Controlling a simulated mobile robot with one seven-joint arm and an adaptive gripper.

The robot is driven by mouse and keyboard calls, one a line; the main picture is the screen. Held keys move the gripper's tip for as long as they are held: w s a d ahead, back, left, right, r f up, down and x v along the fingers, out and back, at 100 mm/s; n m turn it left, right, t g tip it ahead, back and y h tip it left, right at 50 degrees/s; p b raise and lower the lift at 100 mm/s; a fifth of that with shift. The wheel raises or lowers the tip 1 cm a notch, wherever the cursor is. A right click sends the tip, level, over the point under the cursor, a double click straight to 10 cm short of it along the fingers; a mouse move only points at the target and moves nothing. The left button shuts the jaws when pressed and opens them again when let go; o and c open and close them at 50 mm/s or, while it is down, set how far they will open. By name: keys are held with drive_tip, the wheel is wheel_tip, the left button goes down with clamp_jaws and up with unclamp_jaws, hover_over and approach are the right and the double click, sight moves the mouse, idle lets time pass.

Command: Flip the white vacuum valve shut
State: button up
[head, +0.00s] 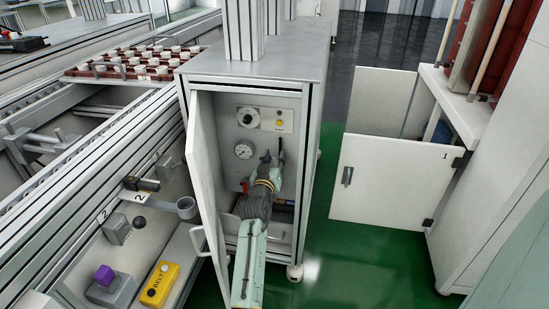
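My arm reaches into the open grey cabinet (308,130) from the front. My gripper (272,157), dark and small in this view, is close to the back panel, right of the round gauge (243,150). Whether its fingers are open or shut does not show clearly. I cannot make out a white valve for certain; my gripper and wrist cover part of the panel. A small red handle (244,186) shows left of my wrist. A control plate above has a round dial (248,117) and a yellow button (280,122).
The cabinet door (205,170) stands open on the left, close to my arm. A conveyor with a red pot tray (130,65) runs at left. A yellow belt box (160,284) sits at lower left. The green floor (345,255) at right is clear before a white cabinet door (385,180).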

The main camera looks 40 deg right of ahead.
drive_tip(key=shift+c, duration=0.5)
clamp_jaws()
drive_tip(key=shift+n, duration=0.3)
drive_tip(key=n, duration=0.2)
drive_tip(key=w+a+n, duration=0.1)
drive_tip(key=shift+f, duration=0.3)
drive_tip(key=shift+w+a+f+n, duration=0.25)
drive_tip(key=shift+f+n, duration=0.4)
drive_tip(key=shift+n, duration=1.3)
drive_tip(key=shift+w+a+f+n, duration=0.25)
drive_tip(key=shift+f+n, duration=0.35)
drive_tip(key=shift+n, duration=1.3)
drive_tip(key=shift+w+a+f+n, duration=0.1)
drive_tip(key=shift+w+f+n, duration=0.4)
drive_tip(key=shift+n, duration=1.45)
drive_tip(key=shift+s+f, duration=0.15)
